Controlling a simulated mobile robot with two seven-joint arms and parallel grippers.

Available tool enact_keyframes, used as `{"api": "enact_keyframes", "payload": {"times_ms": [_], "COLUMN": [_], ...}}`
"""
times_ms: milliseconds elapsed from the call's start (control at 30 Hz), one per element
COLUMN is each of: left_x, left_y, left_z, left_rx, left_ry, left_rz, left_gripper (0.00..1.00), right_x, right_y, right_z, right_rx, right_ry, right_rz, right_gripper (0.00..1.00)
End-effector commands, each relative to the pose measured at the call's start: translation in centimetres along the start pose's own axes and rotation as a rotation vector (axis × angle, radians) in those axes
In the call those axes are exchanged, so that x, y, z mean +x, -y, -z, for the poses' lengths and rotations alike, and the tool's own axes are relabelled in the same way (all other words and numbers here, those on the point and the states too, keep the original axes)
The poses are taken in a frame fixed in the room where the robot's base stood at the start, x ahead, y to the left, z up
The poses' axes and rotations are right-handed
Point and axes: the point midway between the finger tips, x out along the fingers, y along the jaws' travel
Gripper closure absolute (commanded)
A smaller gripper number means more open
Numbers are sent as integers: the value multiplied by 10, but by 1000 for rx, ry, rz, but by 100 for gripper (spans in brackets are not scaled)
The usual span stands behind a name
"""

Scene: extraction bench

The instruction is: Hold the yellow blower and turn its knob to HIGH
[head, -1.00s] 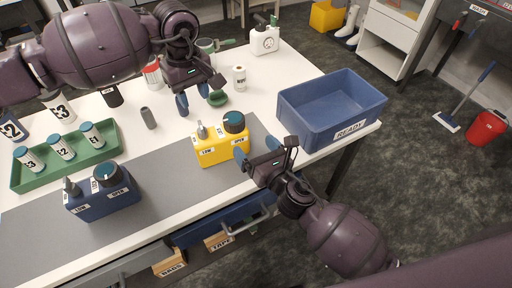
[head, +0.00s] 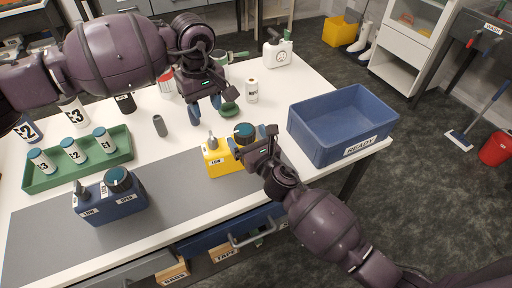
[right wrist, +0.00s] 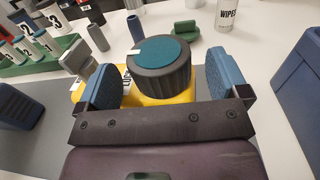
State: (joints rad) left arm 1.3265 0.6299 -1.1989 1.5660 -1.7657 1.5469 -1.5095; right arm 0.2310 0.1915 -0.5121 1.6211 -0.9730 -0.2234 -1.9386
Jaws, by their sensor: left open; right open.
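The yellow blower (head: 220,168) stands upright on the grey mat of the bench. On top are a small grey stem (head: 212,143) and a round black knob with a teal top (head: 245,129). My right gripper (head: 256,140) is open, its blue fingers on either side of the black knob. The right wrist view shows the knob (right wrist: 158,65) between the fingers; I cannot tell whether they touch it. My left gripper (head: 206,105) is open and empty, above the bench behind the blower.
A similar blue blower (head: 112,205) stands to the left, with a green tray (head: 80,175) of labelled bottles behind it. A blue "READY" crate (head: 340,125) stands at right. A grey cylinder (head: 160,126), a green item (head: 229,108) and a wipes roll (head: 252,92) stand behind.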

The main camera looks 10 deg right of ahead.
Motion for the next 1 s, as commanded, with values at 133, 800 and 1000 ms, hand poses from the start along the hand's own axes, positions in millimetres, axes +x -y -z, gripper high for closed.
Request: {"api": "enact_keyframes", "payload": {"times_ms": [133, 800, 1000], "left_x": [0, 0, 0], "left_y": [0, 0, 0], "left_z": [0, 0, 0], "left_rx": [0, 0, 0], "left_ry": [0, 0, 0], "left_rz": [0, 0, 0], "left_gripper": [57, 57, 57], "right_x": [13, 18, 18], "right_y": [0, 0, 0], "right_z": [0, 0, 0], "right_rx": [1, 1, 1], "right_ry": [1, -1, -1], "right_rz": [-1, -1, -1], "right_gripper": [7, 47, 72]}}
